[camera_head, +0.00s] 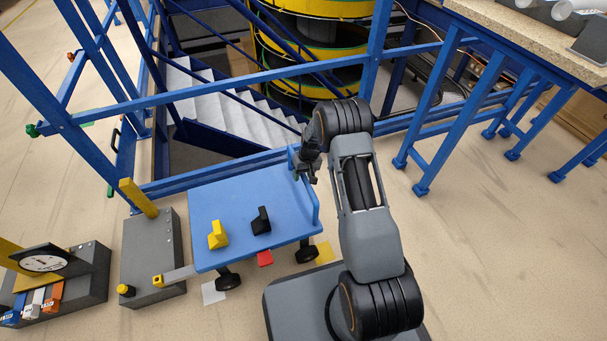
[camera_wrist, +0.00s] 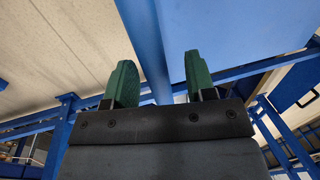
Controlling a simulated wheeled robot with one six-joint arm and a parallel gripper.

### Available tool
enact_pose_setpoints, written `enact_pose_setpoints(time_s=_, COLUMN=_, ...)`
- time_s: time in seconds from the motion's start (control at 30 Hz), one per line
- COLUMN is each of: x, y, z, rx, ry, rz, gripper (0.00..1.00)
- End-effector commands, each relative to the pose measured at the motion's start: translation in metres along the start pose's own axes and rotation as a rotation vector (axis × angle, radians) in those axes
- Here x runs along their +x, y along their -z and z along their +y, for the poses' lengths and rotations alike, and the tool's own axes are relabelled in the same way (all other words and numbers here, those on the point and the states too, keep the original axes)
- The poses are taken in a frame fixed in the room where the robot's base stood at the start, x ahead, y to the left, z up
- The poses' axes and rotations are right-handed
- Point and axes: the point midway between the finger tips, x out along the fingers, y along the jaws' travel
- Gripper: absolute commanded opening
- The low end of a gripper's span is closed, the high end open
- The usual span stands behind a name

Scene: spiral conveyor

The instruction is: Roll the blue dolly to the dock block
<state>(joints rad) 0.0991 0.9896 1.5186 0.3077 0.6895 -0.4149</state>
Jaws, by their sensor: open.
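The blue dolly (camera_head: 225,200) stands on the floor in the head view, with a flat blue deck, black wheels and a raised rail at its right end. A grey bar with a yellow end (camera_head: 159,280) reaches from its front left corner over the grey dock block (camera_head: 150,240); I cannot tell if they touch. The block carries a yellow post and a yellow knob. My gripper (camera_head: 306,168) is at the dolly's back right corner, by the rail. In the wrist view its green fingers (camera_wrist: 158,80) are apart, with a blue bar (camera_wrist: 147,45) showing between them; contact is unclear.
A yellow wedge (camera_head: 217,235) and a black piece (camera_head: 261,220) are on the deck. Blue frame posts and stairs (camera_head: 215,110) stand close behind. A dial gauge box (camera_head: 75,285) is at the left. Floor at the right (camera_head: 500,250) is clear.

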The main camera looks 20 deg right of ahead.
Motion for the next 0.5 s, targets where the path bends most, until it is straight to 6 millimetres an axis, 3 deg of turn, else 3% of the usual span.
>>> enact_pose_setpoints(time_s=0.17, x=-0.01, y=0.0, z=0.0, rx=0.0, ry=0.0, rz=0.0, gripper=0.51)
enact_pose_setpoints(time_s=0.5, x=-0.077, y=0.001, z=-0.001, rx=0.0, ry=-0.001, rz=0.002, gripper=0.51)
